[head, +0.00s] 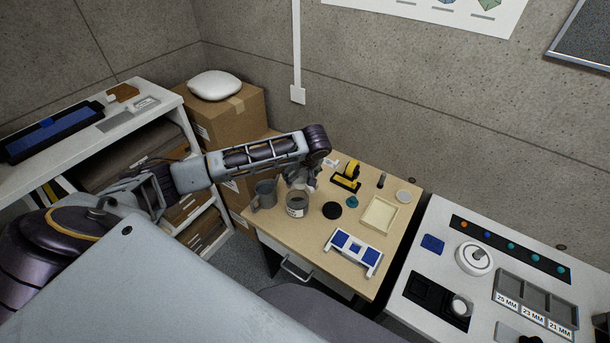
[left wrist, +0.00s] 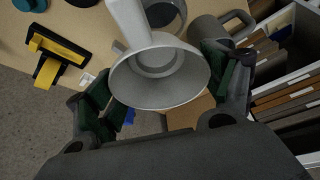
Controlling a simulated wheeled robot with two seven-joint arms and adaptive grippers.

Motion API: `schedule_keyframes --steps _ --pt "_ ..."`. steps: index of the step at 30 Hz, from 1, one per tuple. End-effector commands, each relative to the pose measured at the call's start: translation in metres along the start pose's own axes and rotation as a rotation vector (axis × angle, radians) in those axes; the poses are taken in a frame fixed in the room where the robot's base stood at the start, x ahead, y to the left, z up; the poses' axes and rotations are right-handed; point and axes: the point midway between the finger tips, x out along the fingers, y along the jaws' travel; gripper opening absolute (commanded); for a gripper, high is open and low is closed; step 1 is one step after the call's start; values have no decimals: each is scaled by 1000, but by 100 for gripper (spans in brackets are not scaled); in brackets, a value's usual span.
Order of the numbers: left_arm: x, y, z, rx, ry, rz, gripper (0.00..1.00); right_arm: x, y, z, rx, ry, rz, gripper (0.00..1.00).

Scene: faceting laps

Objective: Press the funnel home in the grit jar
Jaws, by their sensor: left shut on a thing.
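A grey funnel (left wrist: 160,75) is held between the green-padded fingers of my left gripper (left wrist: 168,62) in the left wrist view. Its wide mouth faces the camera and its stem points away toward the upper left. The grit jar (head: 297,204) is clear glass with dark contents and a pale label, standing on the wooden table. My left gripper (head: 300,174) is just above and behind the jar in the head view. The funnel's stem looks beside the jar's rim rather than in it, but the exact gap is unclear. My right gripper is not in view.
A grey mug (head: 265,194) stands close left of the jar. A black disc (head: 332,210), a yellow-black tool (head: 346,177), a cream tray (head: 379,215) and a blue-white rack (head: 352,253) lie to the right. A shelf unit (head: 150,105) stands left.

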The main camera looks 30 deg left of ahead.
Motion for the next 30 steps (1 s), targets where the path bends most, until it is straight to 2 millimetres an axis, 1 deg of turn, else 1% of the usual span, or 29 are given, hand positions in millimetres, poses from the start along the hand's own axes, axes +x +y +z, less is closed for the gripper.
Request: schedule_keyframes --steps 9,15,21,30 --pt "-2 -11 -4 -267 -1 -110 57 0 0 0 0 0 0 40" --pt "-2 -13 -4 -384 -1 -158 57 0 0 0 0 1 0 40" --pt "-2 -14 -4 -426 -1 -176 57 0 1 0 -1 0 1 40" --pt "-2 -14 -4 -427 -1 -177 57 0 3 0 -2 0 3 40"
